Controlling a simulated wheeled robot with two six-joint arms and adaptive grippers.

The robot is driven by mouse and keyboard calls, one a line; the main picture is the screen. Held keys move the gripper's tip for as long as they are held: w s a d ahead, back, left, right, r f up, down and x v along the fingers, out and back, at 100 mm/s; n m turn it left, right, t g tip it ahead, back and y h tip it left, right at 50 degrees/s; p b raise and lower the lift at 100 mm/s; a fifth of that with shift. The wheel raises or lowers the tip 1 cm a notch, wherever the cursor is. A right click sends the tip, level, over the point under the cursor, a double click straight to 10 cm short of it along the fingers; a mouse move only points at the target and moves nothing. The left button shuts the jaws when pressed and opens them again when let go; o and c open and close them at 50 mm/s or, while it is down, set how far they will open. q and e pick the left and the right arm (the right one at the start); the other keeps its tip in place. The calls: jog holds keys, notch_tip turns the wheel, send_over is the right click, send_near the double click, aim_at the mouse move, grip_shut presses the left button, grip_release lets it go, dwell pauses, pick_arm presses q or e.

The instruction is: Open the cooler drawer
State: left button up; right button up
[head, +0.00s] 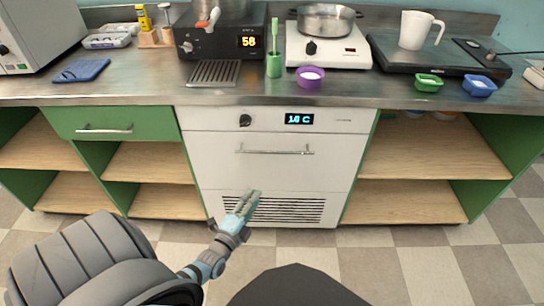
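The cooler (265,134) is a white unit under the counter, with a black knob and a lit display at its top. Its drawer (285,172) looks shut, with a horizontal metal bar handle (275,151) across its upper part. My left gripper (252,197) is in front of the vent grille, below the handle and apart from it. Its fingers lie close together in this view, and how far they are parted cannot be told. Nothing is seen in it. My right gripper is not in view.
The steel counter (150,92) overhangs the cooler and carries lab devices and small bowls. A green drawer (113,124) and open wooden shelves (430,155) flank the cooler. The checkered floor (430,260) in front is clear.

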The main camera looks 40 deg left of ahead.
aim_at(271, 152)
pick_arm(q)
jog(key=w+a+r+b, duration=0.1)
jog(key=w+r+b, duration=0.1)
jog(key=w, duration=0.3)
jog(key=w+a+r+m+t+b, duration=0.1)
jog(key=w+a+r+b, duration=0.1)
jog(key=w, duration=0.3)
jog(key=w+a+r+t+y+b, duration=0.1)
jog(key=w+r+b, duration=0.1)
jog(key=w, duration=0.3)
jog(key=shift+w+a+r+m, duration=0.1)
jog(key=shift+a+r+m, duration=0.25)
jog(key=shift+a+m, duration=0.05)
grip_shut()
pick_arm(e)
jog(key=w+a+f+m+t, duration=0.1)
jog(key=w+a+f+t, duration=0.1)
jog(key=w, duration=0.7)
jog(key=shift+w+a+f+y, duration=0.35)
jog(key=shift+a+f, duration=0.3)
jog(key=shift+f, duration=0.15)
